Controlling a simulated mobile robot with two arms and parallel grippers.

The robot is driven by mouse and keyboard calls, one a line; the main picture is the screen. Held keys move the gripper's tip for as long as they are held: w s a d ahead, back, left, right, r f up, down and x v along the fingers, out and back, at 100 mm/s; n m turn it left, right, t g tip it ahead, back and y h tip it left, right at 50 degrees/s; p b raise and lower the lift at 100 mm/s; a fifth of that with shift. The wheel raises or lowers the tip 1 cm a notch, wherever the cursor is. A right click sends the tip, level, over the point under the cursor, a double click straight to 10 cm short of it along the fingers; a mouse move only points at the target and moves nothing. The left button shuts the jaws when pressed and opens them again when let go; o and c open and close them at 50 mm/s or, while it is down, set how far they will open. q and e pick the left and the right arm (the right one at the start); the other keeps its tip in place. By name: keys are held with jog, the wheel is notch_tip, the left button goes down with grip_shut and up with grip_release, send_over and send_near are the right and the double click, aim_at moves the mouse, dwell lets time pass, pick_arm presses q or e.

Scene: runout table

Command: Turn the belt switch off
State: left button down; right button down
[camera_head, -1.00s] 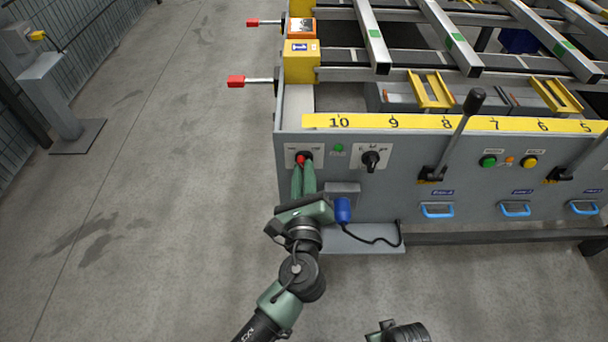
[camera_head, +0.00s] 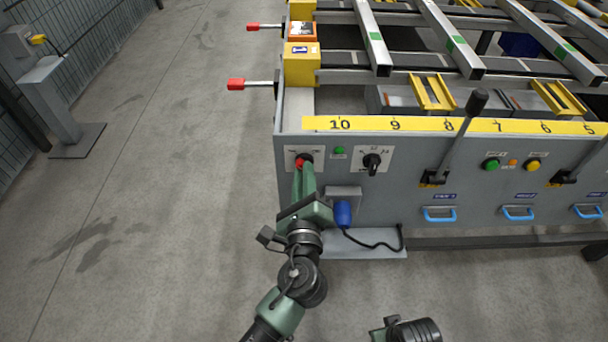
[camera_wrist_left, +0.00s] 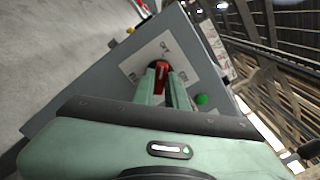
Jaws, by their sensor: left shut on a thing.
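The belt switch looks to be the red rotary knob (camera_head: 301,163) on a white plate at the left end of the grey front panel. My left gripper (camera_head: 305,169) is on it from the front, with its fingers closed about the red handle. In the left wrist view the red handle (camera_wrist_left: 162,71) shows between the fingertips (camera_wrist_left: 162,78), with a black collar around it and a marked plate behind. My right gripper is not in view; only part of my right arm shows at the bottom.
A green lamp (camera_head: 339,150) and a black rotary knob (camera_head: 372,162) sit right of the switch. A blue plug (camera_head: 343,214) with a black cable is below. A tall lever (camera_head: 460,135) stands further right.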

pick_arm(q)
jog(key=c, duration=1.4)
grip_release()
jog(key=shift+c, duration=0.2)
jog(key=s, duration=0.8)
jog(key=shift+w, duration=0.1)
